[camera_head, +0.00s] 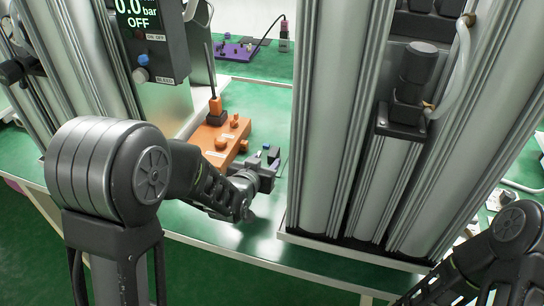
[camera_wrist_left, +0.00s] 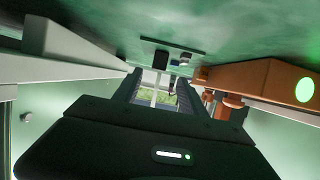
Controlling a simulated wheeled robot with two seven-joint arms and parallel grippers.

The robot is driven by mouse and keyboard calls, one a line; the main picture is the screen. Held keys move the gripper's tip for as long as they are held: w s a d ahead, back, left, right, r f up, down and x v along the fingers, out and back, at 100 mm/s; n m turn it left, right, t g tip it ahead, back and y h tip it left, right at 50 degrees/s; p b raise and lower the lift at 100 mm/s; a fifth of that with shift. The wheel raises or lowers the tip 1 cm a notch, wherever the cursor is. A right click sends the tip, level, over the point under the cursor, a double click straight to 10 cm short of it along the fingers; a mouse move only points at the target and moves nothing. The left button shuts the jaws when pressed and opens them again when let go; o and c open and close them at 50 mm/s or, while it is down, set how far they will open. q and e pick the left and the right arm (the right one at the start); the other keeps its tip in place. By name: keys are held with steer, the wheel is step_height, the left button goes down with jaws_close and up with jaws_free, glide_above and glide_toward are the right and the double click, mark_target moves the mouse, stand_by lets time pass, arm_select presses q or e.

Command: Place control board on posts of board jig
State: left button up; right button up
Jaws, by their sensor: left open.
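My left gripper (camera_head: 262,170) is low over the green bench, beside the orange fixture. In the left wrist view its two fingers (camera_wrist_left: 162,90) are spread, with nothing visible between them. A small dark board with blocky parts (camera_wrist_left: 178,52), probably the control board, lies on the bench ahead of the fingers in that view. In the head view a blue part of it (camera_head: 266,147) shows just beyond the gripper, which hides most of the rest. The orange fixture (camera_head: 212,140) has knobs and an upright dark rod. I cannot tell whether it is the board jig. My right gripper is out of view.
Tall metal columns (camera_head: 340,110) stand close to the right of my left gripper. A pressure display unit (camera_head: 155,40) stands at the left. A purple plate (camera_head: 235,52) with small parts lies farther back. Bare green bench (camera_head: 250,108) shows behind the fixture.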

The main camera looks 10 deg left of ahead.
mark_target(272, 155)
arm_select(q)
steer(key=shift+x, duration=1.3)
steer(key=x, duration=0.5)
steer(key=shift+w+d, duration=0.1)
jaws_close()
